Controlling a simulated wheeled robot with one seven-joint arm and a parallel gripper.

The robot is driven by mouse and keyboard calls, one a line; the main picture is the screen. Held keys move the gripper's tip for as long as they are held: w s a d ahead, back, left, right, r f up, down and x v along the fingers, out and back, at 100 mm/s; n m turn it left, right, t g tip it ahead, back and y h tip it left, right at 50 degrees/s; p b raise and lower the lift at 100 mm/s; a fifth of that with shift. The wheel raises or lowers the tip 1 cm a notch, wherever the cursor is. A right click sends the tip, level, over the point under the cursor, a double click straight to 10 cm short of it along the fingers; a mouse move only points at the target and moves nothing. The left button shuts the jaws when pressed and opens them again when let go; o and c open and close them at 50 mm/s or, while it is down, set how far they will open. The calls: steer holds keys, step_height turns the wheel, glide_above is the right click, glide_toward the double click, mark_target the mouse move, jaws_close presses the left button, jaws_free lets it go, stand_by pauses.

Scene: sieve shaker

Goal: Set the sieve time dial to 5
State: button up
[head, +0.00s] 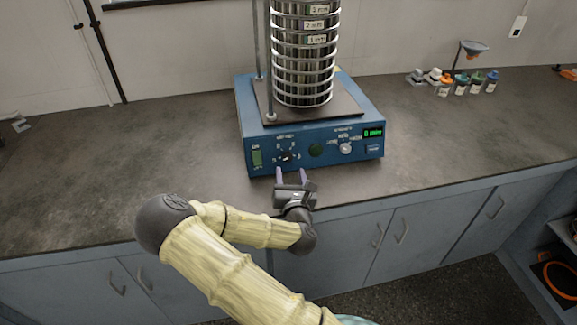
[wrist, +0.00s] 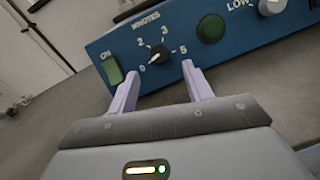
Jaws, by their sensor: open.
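The time dial (wrist: 159,53) is a small black knob under the word MINUTES on the sieve shaker's blue front panel. Numbers such as 2, 3 and 5 ring it in the wrist view. A pale mark on the knob seems to point to the lower left, away from the 5. It also shows small in the head view (head: 286,156). My gripper (wrist: 160,80) is open and empty. Its two pale purple fingers are spread just short of the panel, below and to either side of the dial. The gripper (head: 292,175) also shows in the head view.
The blue sieve shaker (head: 262,134) carries a tall sieve stack (head: 303,60). A green switch (wrist: 112,71) is left of the dial. A round green button (wrist: 211,28) and a pale knob (wrist: 271,5) are right. A green display (head: 373,132) seems to read 0.

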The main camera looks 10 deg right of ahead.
mark_target(288, 159)
steer(key=w, duration=0.5)
steer(key=shift+w+d, duration=0.3)
steer(key=c, duration=1)
